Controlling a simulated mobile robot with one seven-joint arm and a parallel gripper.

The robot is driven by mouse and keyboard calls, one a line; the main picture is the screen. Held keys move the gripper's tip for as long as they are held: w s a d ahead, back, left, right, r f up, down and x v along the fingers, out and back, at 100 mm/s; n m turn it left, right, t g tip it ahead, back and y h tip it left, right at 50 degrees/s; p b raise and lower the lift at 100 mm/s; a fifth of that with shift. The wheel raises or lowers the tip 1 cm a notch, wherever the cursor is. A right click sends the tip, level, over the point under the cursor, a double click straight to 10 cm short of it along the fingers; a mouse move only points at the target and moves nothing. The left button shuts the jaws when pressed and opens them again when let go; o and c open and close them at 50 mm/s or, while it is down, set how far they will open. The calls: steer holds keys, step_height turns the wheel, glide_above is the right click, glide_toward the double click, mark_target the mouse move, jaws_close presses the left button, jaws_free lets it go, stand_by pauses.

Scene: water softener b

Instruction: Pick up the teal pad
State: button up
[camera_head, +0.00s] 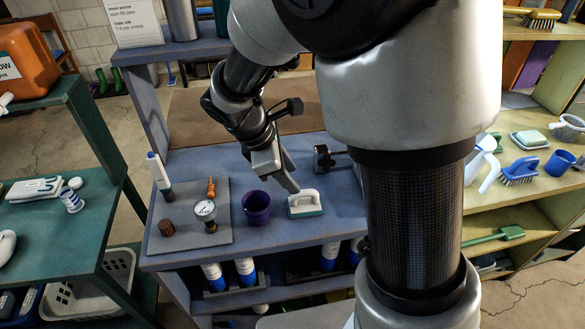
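A pad with a white handle and a teal base (305,204) lies on the blue bench, near its front edge. It looks like the teal pad. My gripper (291,184) hangs just behind and above it, slightly to the left, pointing down toward the handle. The fingertips appear apart from the pad, though the exact gap is hard to judge. The fingers overlap in this view, so I cannot tell whether they are open or shut. I see nothing held between them.
A purple cup (257,207) stands just left of the pad. A black clamp-like fixture (326,157) is behind the pad. Bench right of the pad is clear.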

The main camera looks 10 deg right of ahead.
glide_above(307, 203)
steer(key=a, duration=0.2)
step_height(307, 203, down, 8)
steer(key=shift+s+f, duration=0.1)
steer(key=shift+f, duration=0.05)
steer(key=shift+c, duration=0.3)
jaws_close()
